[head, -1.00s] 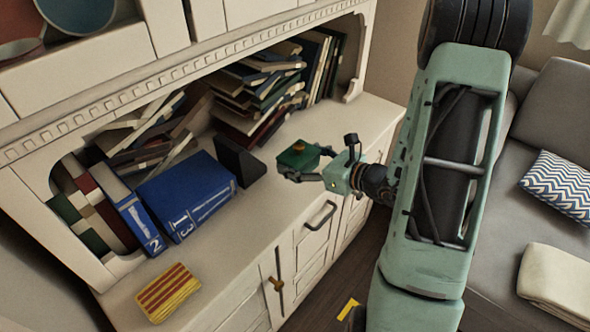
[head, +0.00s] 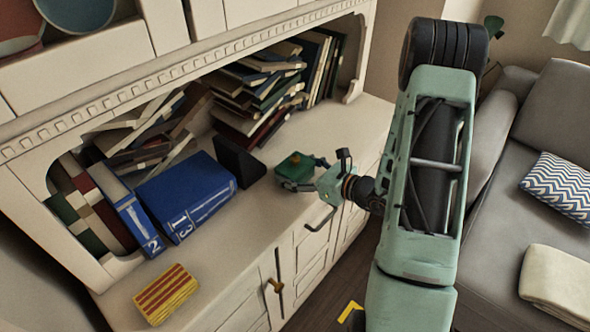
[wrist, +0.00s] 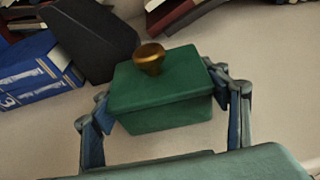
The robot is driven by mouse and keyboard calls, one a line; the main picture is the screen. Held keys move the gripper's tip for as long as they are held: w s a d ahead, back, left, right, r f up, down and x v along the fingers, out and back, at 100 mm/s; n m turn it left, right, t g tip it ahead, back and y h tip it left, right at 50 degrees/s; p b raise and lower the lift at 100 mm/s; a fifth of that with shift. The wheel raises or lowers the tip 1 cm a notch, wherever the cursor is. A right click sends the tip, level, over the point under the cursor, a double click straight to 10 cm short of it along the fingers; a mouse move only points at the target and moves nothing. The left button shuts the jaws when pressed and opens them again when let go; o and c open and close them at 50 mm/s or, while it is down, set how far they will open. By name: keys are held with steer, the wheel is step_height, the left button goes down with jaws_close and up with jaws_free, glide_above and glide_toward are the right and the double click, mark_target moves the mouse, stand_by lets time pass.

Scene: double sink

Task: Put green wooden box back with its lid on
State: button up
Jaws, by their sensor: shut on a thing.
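The green wooden box (head: 294,168) has a lid on it with a round brass knob (wrist: 151,58). In the wrist view the box (wrist: 165,115) sits between the two fingers of my gripper (wrist: 168,110), which is shut on its sides. The lid (wrist: 160,80) looks level and seated on the box. In the head view my gripper (head: 302,178) holds the box at the cabinet top, right of the black bookend. Whether the box's base touches the surface I cannot tell.
The black bookend (head: 239,160) and thick blue books (head: 187,195) stand left of the box. Piled books (head: 258,90) fill the shelf behind. The cabinet top (head: 345,130) is clear to the right.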

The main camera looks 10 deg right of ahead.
steer(key=o, duration=1.2)
steer(key=shift+f, duration=0.1)
steer(key=shift+o, duration=0.2)
